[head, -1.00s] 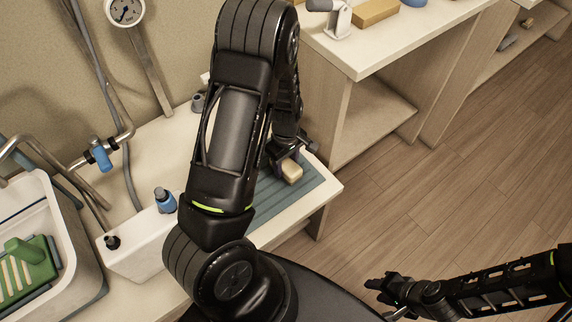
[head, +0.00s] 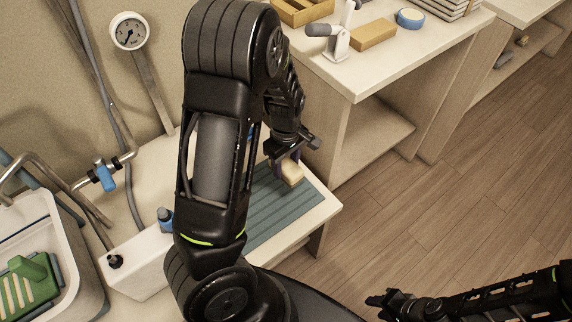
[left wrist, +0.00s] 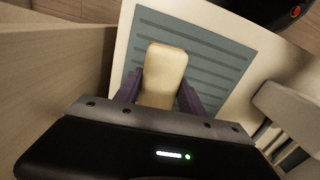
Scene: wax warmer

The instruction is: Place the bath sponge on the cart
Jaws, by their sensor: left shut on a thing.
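The bath sponge appears to be the beige block (head: 292,174) between the fingers of my left gripper (head: 286,166). In the left wrist view the sponge (left wrist: 164,72) points away from the purple fingers, and the left gripper (left wrist: 158,94) is shut on it. It shows over the ribbed blue-grey mat (head: 290,208); the gap beneath it is hard to judge. My right gripper (head: 378,303) is low at the right, away from the sponge, with its fingers too dark to read. I cannot tell for sure which furniture is the cart.
A wooden stand with a white top (head: 385,72) is right of the mat, holding a tan block (head: 374,34), a blue-rimmed roll (head: 410,18) and a wooden tray (head: 302,10). A white basin (head: 42,215) with a green brush (head: 28,268) is at left. Open floor lies right.

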